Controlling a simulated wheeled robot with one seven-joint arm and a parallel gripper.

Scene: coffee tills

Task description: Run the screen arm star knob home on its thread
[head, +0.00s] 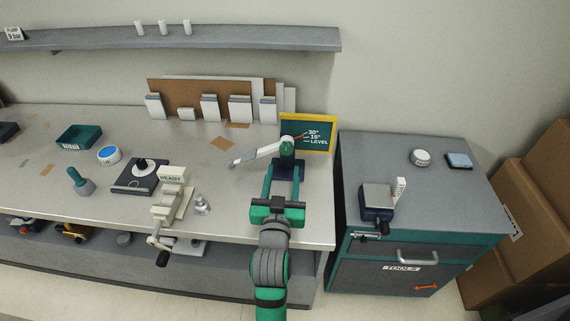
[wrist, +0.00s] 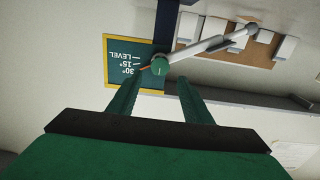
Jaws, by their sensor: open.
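The green star knob (head: 287,147) sits at the pivot of the light grey screen arm (head: 256,154), on a dark blue post (head: 285,170). In the wrist view the knob (wrist: 160,66) shows as a round green face with a pale mark. An orange pointer (head: 299,137) reaches from the pivot toward the 30°, 15° and LEVEL marks on the green, yellow-edged board (head: 318,144). My gripper (head: 283,166) is open and empty, its fingers pointing at the knob, one to each side. I cannot tell whether the tips touch it. The thread is hidden.
A vise-like stand marked READY (head: 172,178), a small metal piece (head: 202,205), a dark scale-like block (head: 136,178) and a teal tray (head: 79,137) occupy the bench to the left. White boxes line the back. A tool cabinet (head: 420,180) stands right.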

